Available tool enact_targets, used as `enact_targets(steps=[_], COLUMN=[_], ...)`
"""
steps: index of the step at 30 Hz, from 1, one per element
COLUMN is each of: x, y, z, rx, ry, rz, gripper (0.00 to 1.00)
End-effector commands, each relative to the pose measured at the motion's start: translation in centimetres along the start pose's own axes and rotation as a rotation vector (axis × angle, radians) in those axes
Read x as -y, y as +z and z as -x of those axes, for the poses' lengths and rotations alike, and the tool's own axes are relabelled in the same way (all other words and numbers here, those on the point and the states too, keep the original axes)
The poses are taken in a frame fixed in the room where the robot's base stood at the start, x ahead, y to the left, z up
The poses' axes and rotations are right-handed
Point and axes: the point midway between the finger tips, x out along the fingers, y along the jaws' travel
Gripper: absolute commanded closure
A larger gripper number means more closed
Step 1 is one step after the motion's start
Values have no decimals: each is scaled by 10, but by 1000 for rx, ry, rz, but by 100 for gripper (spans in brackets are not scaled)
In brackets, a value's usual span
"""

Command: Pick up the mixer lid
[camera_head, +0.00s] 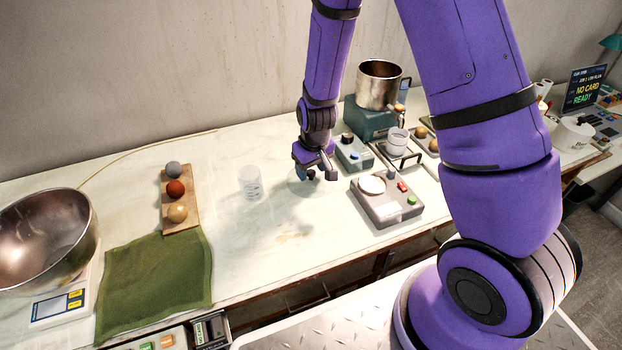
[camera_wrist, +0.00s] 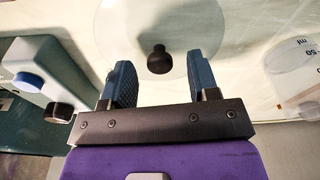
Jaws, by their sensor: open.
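The mixer lid (camera_wrist: 158,22) is a clear round disc with a black knob (camera_wrist: 158,60) at its middle. In the wrist view it lies at the top centre, with the knob between and just ahead of my open fingers. My gripper (camera_wrist: 160,82) is open and empty, its two blue pads on either side of the knob. In the head view my gripper (camera_head: 321,174) points down close to the lid (camera_head: 301,184), which shows faintly on the table. My fingers partly hide the lid there, and whether they touch it I cannot tell.
A clear beaker (camera_head: 251,184) stands left of my gripper. A small grey-blue box (camera_head: 354,155) and a mixer base with a steel pot (camera_head: 379,86) stand to the right. A scale-like device (camera_head: 388,203) is at front right.

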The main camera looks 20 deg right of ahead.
Motion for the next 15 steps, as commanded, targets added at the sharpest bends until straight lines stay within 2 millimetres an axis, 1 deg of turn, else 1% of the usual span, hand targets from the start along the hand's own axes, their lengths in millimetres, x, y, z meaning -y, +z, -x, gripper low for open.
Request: enact_targets(steps=[3,11,14,15], x=[0,0,0,0], y=[0,0,0,0], z=[-7,-9,-8,-8], rx=[0,-1,-1,-1], ry=[0,0,0,0], rz=[-1,-1,-1,-1], gripper=[45,45,66,75])
